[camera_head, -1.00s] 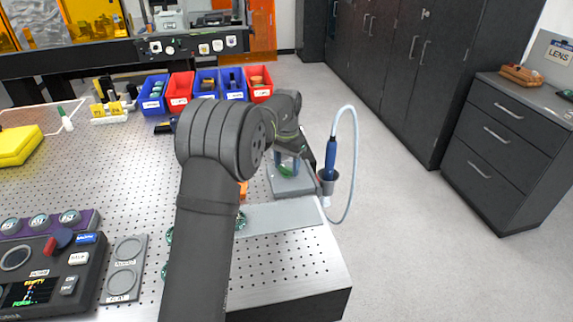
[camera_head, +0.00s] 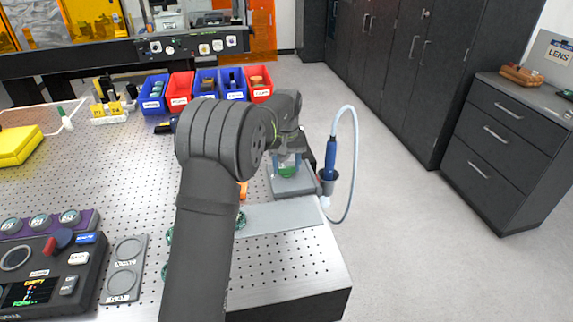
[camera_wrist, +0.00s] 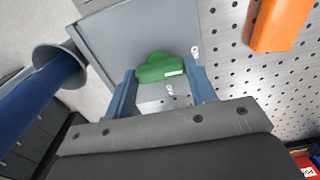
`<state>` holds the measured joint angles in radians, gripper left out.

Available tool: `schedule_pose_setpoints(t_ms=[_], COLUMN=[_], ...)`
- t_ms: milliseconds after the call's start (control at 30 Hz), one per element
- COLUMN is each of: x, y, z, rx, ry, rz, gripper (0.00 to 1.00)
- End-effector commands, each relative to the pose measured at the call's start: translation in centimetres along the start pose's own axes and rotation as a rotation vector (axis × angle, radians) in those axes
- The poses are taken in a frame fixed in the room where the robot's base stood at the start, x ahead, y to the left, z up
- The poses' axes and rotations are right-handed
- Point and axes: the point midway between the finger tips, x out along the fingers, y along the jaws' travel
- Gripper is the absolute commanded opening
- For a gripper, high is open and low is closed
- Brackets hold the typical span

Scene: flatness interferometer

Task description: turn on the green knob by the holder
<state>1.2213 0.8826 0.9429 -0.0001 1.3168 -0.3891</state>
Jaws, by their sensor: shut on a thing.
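The green knob (camera_wrist: 160,69) sits on a grey plate (camera_wrist: 112,38) in the wrist view, with small white marks beside it. My gripper (camera_wrist: 163,82) has its blue fingers on either side of the knob and is shut on it. In the head view the green knob (camera_head: 287,173) shows small below my gripper (camera_head: 286,163), on the grey plate (camera_head: 300,189) at the bench's right edge. The holder (camera_head: 327,183) is a grey cup at that edge with a blue-handled tool (camera_head: 330,155) standing in it; the cup also shows in the wrist view (camera_wrist: 62,60).
An orange object (camera_wrist: 282,22) lies on the perforated bench near the plate. Red and blue bins (camera_head: 181,88) stand behind my arm. A pale hose (camera_head: 354,150) loops from the blue tool beyond the bench edge. My arm hides part of the bench.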

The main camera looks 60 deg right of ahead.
Motion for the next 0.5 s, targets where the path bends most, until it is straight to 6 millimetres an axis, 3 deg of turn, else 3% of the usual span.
schedule_pose_setpoints(t_ms=[500], x=[-0.18], y=[0.02], z=[-0.09], rx=[-0.064], ry=[0.004], rz=[0.002], gripper=[0.28])
